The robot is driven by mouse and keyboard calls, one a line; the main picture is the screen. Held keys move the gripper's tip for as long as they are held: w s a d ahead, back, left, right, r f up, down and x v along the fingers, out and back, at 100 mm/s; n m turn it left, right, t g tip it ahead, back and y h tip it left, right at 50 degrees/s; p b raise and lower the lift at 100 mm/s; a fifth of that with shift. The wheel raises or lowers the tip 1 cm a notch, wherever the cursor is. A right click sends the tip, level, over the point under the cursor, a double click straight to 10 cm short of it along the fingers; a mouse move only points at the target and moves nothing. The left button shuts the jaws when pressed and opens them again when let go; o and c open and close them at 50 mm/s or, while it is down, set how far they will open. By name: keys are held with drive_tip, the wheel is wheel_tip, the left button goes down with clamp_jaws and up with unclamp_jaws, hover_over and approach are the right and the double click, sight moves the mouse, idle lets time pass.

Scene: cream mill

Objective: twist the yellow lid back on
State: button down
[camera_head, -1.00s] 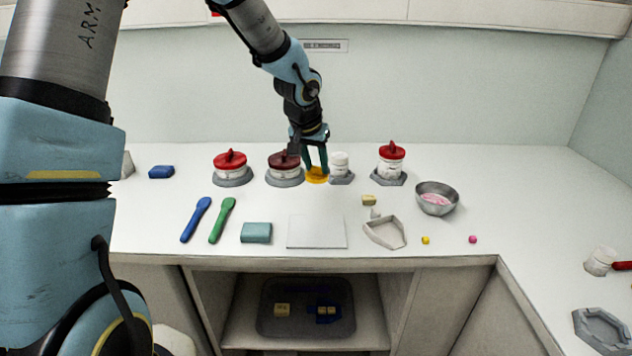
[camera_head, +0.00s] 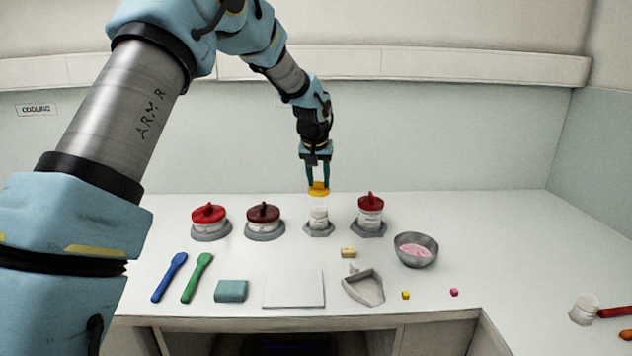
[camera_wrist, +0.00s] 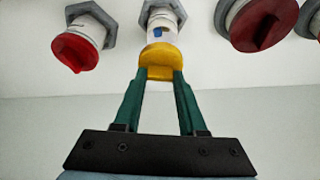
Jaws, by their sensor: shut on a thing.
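The yellow lid (camera_head: 319,189) is held between the fingertips of my gripper (camera_head: 318,178), above the open white jar (camera_head: 319,216). The jar stands upright in a grey hexagonal holder (camera_head: 319,231), and a gap shows between lid and jar in the head view. In the wrist view my gripper (camera_wrist: 159,80) has its green fingers shut on the yellow lid (camera_wrist: 160,60). There the lid partly covers the white jar (camera_wrist: 161,28) behind it, which has a blue mark on its side.
Red-lidded jar (camera_head: 370,204) stands close right of the open jar; dark-red-lidded jar (camera_head: 263,215) and another red-lidded jar (camera_head: 209,216) stand left. A metal bowl (camera_head: 415,249), grey scoop (camera_head: 363,287), white plate (camera_head: 294,288) and spatulas (camera_head: 169,277) lie nearer the front.

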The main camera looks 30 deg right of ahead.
sight(314, 189)
drive_tip(key=shift+f+b, duration=1.25)
drive_tip(key=shift+f, duration=0.85)
drive_tip(key=shift+f+b, duration=0.6)
drive_tip(key=shift+f, duration=0.1)
idle(2.2)
drive_tip(key=shift+a+r+m+p, duration=0.1)
drive_tip(key=shift+m+p, duration=0.55)
drive_tip(key=shift+m, duration=0.05)
drive_tip(key=shift+m+g+h+p, duration=0.65)
drive_tip(key=shift+m+p, duration=0.9)
drive_tip(key=shift+m, duration=0.35)
drive_tip(key=shift+f, duration=0.2)
drive_tip(key=shift+w+r+m+p, duration=0.1)
drive_tip(key=shift+m+p, duration=0.2)
drive_tip(key=shift+p, duration=0.05)
drive_tip(key=shift+g, duration=0.25)
drive_tip(key=shift+w+m+g+p, duration=0.1)
drive_tip(key=shift+m+g+p, duration=0.7)
drive_tip(key=shift+m+p, duration=1.15)
